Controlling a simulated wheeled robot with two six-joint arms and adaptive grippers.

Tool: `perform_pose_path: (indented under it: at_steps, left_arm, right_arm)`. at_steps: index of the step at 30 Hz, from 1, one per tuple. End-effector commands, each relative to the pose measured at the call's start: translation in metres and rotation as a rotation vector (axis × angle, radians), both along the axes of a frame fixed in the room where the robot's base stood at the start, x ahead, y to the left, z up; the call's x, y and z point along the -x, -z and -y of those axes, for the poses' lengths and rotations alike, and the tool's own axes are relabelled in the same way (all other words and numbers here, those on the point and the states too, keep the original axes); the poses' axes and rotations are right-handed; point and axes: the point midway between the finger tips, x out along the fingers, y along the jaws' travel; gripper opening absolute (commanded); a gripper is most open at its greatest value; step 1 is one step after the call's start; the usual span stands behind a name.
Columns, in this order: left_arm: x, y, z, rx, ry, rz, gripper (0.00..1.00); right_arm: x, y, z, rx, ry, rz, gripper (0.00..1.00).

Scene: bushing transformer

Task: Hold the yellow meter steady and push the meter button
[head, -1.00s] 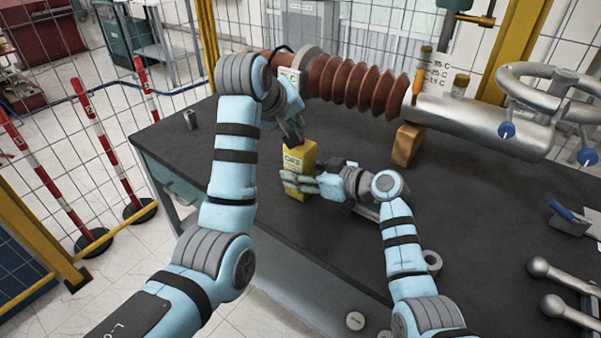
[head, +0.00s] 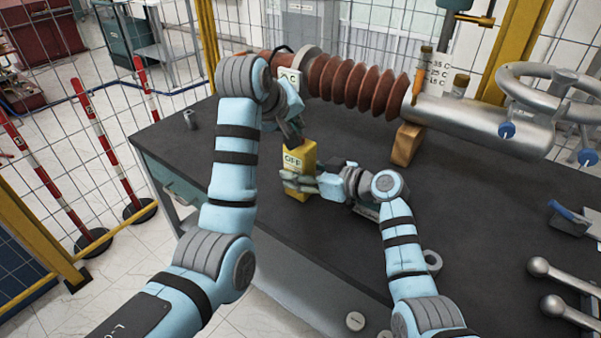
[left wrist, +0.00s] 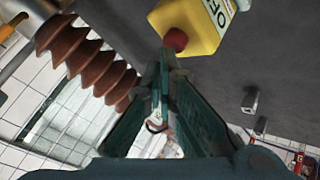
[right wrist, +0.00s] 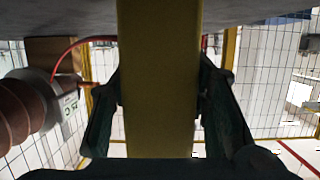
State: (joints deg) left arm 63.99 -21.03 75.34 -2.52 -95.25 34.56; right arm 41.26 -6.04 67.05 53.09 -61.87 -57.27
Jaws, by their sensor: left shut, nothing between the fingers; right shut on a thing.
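The yellow meter (head: 302,157) stands upright on the dark tabletop, with a white panel that reads OFF. My right gripper (head: 297,181) is shut around the meter's sides from the right. The right wrist view shows the yellow body (right wrist: 157,85) between both fingers. The red meter button (left wrist: 176,40) sits on the meter's top in the left wrist view. My left gripper (left wrist: 163,58) is shut and empty, with its tips close to the button. I cannot tell whether they touch it. In the head view, my left gripper (head: 291,134) is above the meter and partly covers its top.
A brown ribbed bushing (head: 355,84) with a silver cylinder lies behind the meter, above a wooden block (head: 406,145). A small metal part (head: 190,119) stands at the back left. A grey ring (head: 432,260) lies near my right arm. The table's left side is mostly clear.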

Motion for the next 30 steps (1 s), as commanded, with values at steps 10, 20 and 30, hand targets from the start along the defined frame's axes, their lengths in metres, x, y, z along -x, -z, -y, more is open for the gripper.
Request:
perform_pose_path:
  at_steps: [10, 20, 30]
  left_arm:
    - [0.0, 0.0003, -0.0002, 0.0, 0.0, 0.0, 0.0]
    - [-0.0007, 0.0095, 0.0, -0.001, 0.0, -0.001, 0.0]
    - [-0.0006, 0.0023, 0.0003, 0.0, 0.0, 0.0, 0.0]
  right_arm:
    - [-0.0001, 0.0, 0.0001, 0.0, 0.0, 0.0, 0.04]
    - [0.0, 0.0, 0.0, 0.0, 0.0, 0.0, 0.04]
    - [0.0, -0.0001, -0.0002, 0.0, 0.0, 0.0, 0.04]
